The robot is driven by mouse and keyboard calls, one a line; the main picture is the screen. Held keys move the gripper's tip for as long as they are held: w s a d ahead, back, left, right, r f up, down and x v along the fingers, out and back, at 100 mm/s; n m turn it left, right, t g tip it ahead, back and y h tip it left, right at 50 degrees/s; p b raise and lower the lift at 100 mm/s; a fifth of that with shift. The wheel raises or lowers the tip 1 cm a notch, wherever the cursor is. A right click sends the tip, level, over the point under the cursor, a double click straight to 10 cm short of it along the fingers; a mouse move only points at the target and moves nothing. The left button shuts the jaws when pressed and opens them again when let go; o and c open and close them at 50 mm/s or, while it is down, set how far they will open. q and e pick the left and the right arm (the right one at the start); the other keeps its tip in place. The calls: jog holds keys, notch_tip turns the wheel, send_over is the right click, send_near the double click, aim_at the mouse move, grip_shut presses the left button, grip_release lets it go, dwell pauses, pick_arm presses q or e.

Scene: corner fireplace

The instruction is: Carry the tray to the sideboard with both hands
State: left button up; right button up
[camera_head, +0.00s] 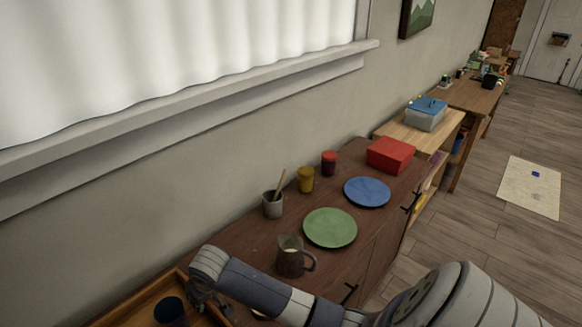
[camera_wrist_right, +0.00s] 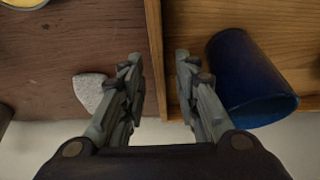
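The wooden tray (camera_head: 146,298) shows in part at the bottom left of the head view, with a dark blue cup (camera_head: 170,309) in it. It lies at the near end of the brown sideboard (camera_head: 245,243); I cannot tell whether it rests there. My right gripper (camera_head: 207,294) is at the tray's right side. In the wrist view my right gripper (camera_wrist_right: 157,62) is open, one finger on each side of the tray wall (camera_wrist_right: 155,35), with gaps visible. My left gripper is not in view.
The sideboard holds a jug (camera_head: 290,258), a green plate (camera_head: 330,227), a blue plate (camera_head: 367,191), a grey cup (camera_head: 272,208) with a stick, a yellow cup (camera_head: 306,180), a red cup (camera_head: 329,163) and a red box (camera_head: 390,154). A grey object (camera_wrist_right: 90,92) lies near the tray.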

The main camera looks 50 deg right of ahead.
jog(key=v, duration=0.9)
jog(key=shift+s, duration=0.1)
